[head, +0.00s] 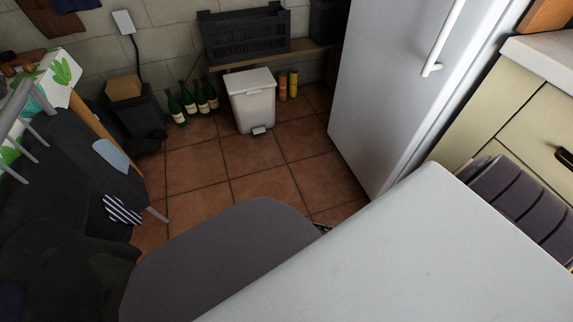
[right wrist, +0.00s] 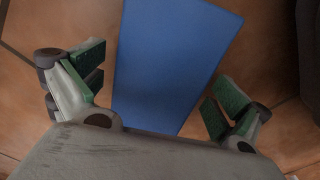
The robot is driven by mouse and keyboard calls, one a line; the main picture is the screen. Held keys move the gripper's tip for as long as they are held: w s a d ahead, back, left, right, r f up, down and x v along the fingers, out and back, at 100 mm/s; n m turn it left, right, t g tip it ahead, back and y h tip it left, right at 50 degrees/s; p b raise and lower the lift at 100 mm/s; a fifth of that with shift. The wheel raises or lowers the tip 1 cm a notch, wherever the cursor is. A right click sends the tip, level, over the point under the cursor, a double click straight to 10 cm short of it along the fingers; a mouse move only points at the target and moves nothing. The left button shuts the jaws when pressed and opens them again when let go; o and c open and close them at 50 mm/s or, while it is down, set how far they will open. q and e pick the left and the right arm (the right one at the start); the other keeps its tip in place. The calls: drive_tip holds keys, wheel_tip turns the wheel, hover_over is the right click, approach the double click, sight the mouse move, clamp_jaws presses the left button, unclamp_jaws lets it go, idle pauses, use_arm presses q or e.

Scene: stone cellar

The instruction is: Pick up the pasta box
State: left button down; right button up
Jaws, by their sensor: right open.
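In the right wrist view a plain blue flat-faced thing (right wrist: 178,50), which may be the pasta box, lies between and beyond the fingers of my right gripper (right wrist: 160,78). No print shows on it, and its lower end is hidden behind the gripper's body. The two green-padded fingers are spread wide, with gaps on both sides of the blue face, so the gripper is open and not closed on it. The blue thing cannot be made out in the head view. My left gripper is not in view.
Terracotta floor tiles (head: 265,185) are clear in the middle. A white pedal bin (head: 252,103), green bottles (head: 190,104) and orange-yellow cylinders (head: 288,86) stand by the back wall. A fridge (head: 385,85) and a drawer cabinet (head: 515,125) stand right. Dark cloth-like clutter (head: 60,190) fills the left.

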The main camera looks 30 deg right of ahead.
idle(0.5)
drive_tip(key=shift+c, duration=1.3)
drive_tip(key=c, duration=0.9)
drive_tip(key=shift+c, duration=1)
drive_tip(key=shift+r, duration=0.15)
